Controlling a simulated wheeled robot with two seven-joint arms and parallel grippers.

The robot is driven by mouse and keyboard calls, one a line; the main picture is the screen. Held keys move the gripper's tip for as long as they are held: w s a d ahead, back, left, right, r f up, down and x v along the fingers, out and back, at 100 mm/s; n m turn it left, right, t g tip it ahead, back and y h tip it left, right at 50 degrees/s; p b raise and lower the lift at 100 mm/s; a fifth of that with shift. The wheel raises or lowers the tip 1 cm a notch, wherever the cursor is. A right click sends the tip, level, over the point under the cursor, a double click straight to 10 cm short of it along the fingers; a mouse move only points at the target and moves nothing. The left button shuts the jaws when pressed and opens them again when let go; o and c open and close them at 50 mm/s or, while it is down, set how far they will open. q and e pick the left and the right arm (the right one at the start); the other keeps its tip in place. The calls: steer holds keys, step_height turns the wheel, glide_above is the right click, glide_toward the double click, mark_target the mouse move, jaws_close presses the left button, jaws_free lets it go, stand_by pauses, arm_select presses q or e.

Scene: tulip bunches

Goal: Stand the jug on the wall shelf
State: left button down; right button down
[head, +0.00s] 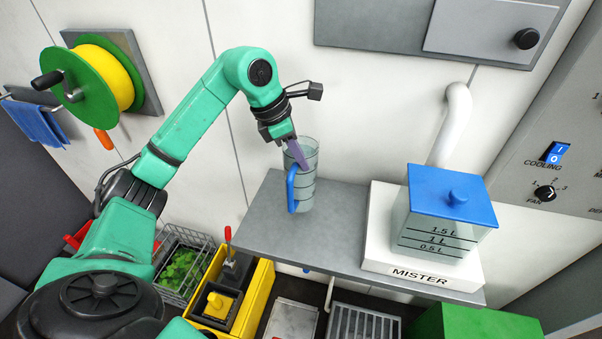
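The jug (306,190) is a clear grey vessel with ring lines and a blue handle (291,188) on its left side. It is nearly upright over the left part of the grey wall shelf (258,226). I cannot tell whether its base touches the shelf. My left gripper (300,157) reaches down from above to the jug's rim. Its purple fingers look closed on the rim wall, one mostly hiding the other. My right gripper is not in view.
A white mister base (420,276) with a blue-lidded tank (445,212) fills the shelf's right part; a white pipe (453,125) rises behind. A grey panel (375,25) is above. A yellow bin (262,295) and wire basket (184,262) are below. The shelf's left end is clear.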

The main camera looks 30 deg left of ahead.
arm_select(q)
step_height(320, 180, down, 4)
steer(key=shift+d+r, duration=0.1)
steer(key=shift+r, duration=0.15)
steer(key=shift+f, duration=0.3)
steer(key=c, duration=1.1)
jaws_free()
glide_toward(301, 171)
steer(key=shift+v, duration=0.95)
steer(key=shift+s, duration=0.2)
